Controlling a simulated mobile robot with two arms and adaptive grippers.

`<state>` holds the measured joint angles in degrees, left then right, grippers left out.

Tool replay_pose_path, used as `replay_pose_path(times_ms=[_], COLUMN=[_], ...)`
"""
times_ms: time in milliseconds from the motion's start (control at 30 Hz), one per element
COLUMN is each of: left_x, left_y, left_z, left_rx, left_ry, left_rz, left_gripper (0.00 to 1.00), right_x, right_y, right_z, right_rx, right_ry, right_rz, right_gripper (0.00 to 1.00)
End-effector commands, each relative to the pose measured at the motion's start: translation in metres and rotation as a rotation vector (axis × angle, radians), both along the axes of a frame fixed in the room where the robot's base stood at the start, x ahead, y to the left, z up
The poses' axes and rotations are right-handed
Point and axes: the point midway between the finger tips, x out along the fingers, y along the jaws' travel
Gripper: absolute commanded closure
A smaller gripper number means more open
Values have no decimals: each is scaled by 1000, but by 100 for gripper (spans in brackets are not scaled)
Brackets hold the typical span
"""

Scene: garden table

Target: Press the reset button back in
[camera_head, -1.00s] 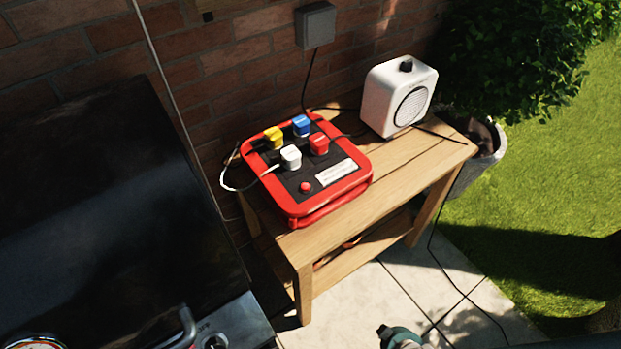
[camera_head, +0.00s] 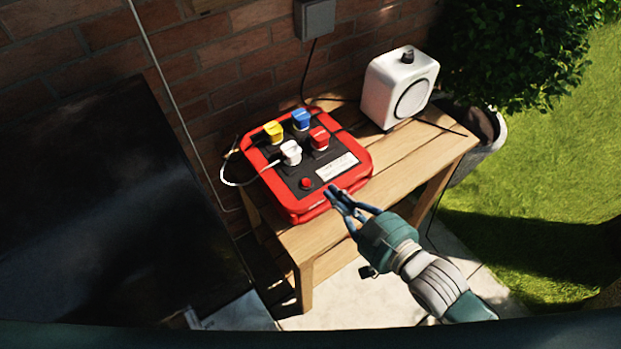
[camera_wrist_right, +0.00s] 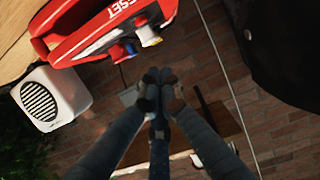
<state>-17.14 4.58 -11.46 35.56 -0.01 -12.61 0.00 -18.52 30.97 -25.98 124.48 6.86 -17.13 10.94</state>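The red power distribution box (camera_head: 280,194) with a black top lies on the wooden table. Its small round red reset button (camera_head: 306,183) is near the front corner, left of a white label. In the right wrist view part of the box (camera_wrist_right: 85,33) shows with the word RESET on it; I cannot make out the button there. My right gripper (camera_head: 337,192) is just to the right of the button, near the box's front edge, apart from the button. Its fingertips (camera_wrist_right: 157,82) are together in the wrist view, with nothing between them. My left gripper is not in view.
Yellow (camera_head: 273,131), blue (camera_head: 301,119), red (camera_head: 319,138) and white (camera_head: 290,152) plugs stand on the box behind the button. A white speaker-like box (camera_head: 399,88) stands at the table's (camera_head: 432,150) back right. A dark grill (camera_head: 110,210) is at left.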

Motion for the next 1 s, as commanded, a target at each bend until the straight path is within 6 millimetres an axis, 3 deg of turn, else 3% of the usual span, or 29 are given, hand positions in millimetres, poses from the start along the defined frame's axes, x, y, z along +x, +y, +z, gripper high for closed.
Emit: replay_pose_path(times_ms=[433, 900, 1000], left_x=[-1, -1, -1], left_y=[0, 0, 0], left_z=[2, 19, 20], left_rx=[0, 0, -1], left_ry=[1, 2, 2], left_rz=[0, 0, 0], left_gripper=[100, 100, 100], right_x=[8, 84, 81], right_y=[5, 56, 54], right_z=[-1, -22, -43], right_rx=[1, 1, -2], right_ry=[-3, -2, 5], right_rz=[-1, 0, -1], right_gripper=[100, 100, 100])
